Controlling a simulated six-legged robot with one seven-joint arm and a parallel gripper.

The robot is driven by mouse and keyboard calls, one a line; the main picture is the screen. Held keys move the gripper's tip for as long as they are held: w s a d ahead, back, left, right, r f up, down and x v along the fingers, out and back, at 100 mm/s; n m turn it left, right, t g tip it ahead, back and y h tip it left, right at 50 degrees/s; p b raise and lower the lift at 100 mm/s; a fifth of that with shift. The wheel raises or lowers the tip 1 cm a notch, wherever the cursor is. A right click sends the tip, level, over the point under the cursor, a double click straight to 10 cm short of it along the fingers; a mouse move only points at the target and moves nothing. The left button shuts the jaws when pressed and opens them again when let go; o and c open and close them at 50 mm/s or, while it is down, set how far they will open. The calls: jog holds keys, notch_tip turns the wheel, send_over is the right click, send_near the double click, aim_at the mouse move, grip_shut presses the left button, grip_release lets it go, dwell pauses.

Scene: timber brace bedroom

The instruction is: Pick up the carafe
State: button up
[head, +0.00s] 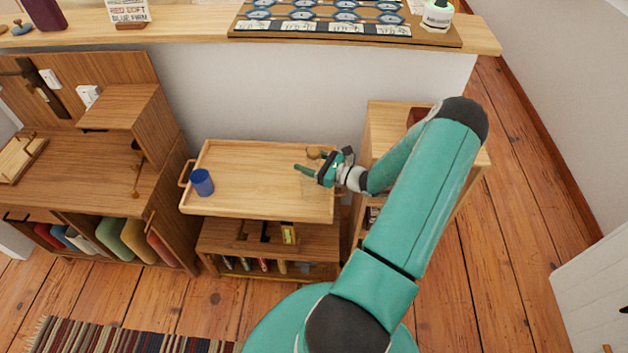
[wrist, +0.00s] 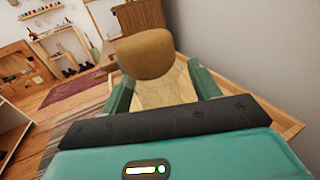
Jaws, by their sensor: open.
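The carafe's brown rounded stopper (head: 314,152) shows at the right part of the wooden tray (head: 250,207). Its body looks like clear glass and is hard to make out. In the wrist view the stopper (wrist: 145,54) is large, just beyond and between the two green fingers. My gripper (head: 309,166) is over the right end of the tray, close to the carafe. It also shows in the wrist view (wrist: 158,80), with its fingers apart. I cannot tell whether the fingers touch the glass.
A blue cup (head: 201,183) stands at the tray's left end. A wall with a wooden ledge (head: 185,33) runs behind the tray. A wooden cabinet (head: 130,188) is on the left and a small wooden stand (head: 390,117) is close on the right. Wooden floor lies open farther right.

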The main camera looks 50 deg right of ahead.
grip_shut()
jog(key=shift+r, duration=0.15)
